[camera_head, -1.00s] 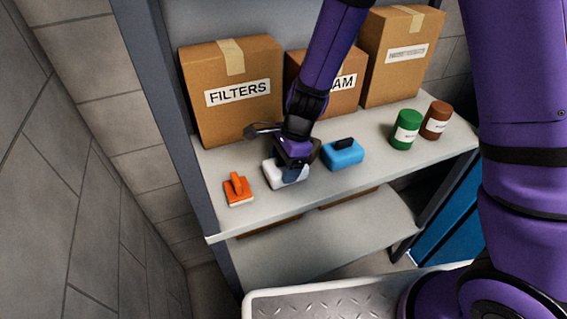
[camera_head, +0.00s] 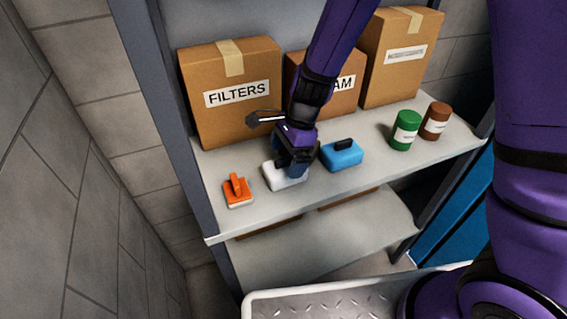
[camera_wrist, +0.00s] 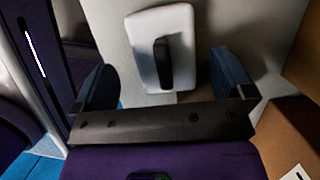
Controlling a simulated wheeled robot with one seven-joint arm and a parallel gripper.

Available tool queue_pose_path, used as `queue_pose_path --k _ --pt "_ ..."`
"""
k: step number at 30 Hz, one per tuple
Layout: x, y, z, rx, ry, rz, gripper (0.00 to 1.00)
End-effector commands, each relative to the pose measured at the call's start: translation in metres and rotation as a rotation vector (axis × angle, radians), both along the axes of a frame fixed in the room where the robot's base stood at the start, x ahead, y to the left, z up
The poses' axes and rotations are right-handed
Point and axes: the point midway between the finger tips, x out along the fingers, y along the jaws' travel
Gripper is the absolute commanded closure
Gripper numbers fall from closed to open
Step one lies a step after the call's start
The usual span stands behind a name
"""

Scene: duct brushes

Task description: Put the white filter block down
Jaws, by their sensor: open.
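The white filter block (camera_head: 284,178) lies on the upper shelf between the orange brush and the blue block. In the wrist view the white block (camera_wrist: 182,62) lies flat with its dark handle up, ahead of my gripper. My gripper (camera_head: 296,168) is just above and behind it in the head view and hides part of it. In the wrist view my gripper's fingers (camera_wrist: 163,85) stand wide apart, with the block's near end between and beyond them. Nothing is held.
On the same shelf (camera_head: 245,218) are an orange brush (camera_head: 238,190), a blue block (camera_head: 342,155), a green jar (camera_head: 405,130) and a brown jar (camera_head: 435,121). A FILTERS box (camera_head: 230,115) and other cartons stand behind. The shelf's front strip is clear.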

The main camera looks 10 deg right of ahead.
Motion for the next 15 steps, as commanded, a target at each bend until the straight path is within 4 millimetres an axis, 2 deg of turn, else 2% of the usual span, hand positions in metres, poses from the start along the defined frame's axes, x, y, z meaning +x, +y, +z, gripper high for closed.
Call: queue_pose_path --k 3,9,15 --pt "-0.001 -0.005 0.022 0.003 -0.005 0.000 0.01" --pt "0.002 -0.013 0.052 0.002 -0.004 0.000 0.01" --pt "0.003 -0.018 0.066 0.001 -0.002 -0.002 0.01"
